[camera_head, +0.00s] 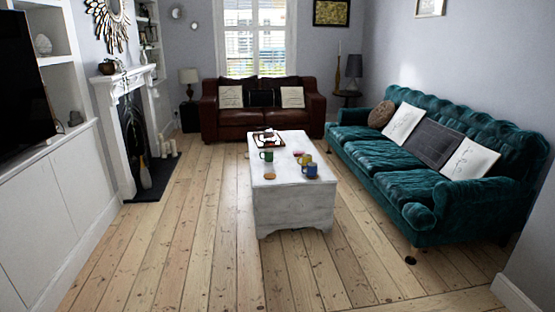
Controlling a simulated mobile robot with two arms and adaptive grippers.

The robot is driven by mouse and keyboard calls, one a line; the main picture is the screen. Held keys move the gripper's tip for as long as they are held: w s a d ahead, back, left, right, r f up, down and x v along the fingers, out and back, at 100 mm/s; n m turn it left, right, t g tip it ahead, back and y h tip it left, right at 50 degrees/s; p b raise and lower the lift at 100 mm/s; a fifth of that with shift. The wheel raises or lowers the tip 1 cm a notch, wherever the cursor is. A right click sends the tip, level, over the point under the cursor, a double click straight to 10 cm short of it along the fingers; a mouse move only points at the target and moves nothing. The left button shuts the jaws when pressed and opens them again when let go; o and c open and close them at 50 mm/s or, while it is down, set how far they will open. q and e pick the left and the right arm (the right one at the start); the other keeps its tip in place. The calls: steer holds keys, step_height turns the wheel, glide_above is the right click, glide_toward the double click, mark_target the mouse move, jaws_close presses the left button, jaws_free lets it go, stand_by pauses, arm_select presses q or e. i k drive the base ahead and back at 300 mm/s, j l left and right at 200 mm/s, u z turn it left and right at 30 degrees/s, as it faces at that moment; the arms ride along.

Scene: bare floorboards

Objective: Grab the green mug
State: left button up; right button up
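The green mug (266,155) stands upright on the white coffee table (295,205), towards the left side of its top. A blue mug (310,170) and a yellow mug (305,159) stand to its right on the same table. A small pink item (298,153) is near the yellow mug. A round orange-brown item (269,176) lies flat in front of the green mug. Neither of my grippers shows in the head view.
A tray (267,139) with small items sits at the table's far end. A teal sofa (385,157) stands to the right, a brown sofa (240,118) behind. A fireplace (137,130) and white cabinets (60,205) line the left. Bare floorboards (190,235) are clear in front and left.

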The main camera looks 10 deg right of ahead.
mark_target(268, 154)
steer(key=i+u, duration=0.25)
steer(key=i, duration=1.95)
steer(key=i+u, duration=0.2)
steer(key=i, duration=0.7)
steer(key=i+l+u, duration=0.2)
steer(key=i, duration=0.65)
steer(key=i+j+z, duration=0.1)
steer(key=i, duration=0.45)
steer(key=i+j+z, duration=0.15)
steer(key=i, duration=0.45)
steer(key=i+j+z, duration=0.1)
steer(key=i+j, duration=0.15)
steer(key=i, duration=0.3)
steer(key=i+l+z, duration=0.1)
steer(key=i+z, duration=0.4)
steer(key=z, duration=0.2)
steer(key=i+z, duration=0.35)
steer(key=k+j, duration=0.05)
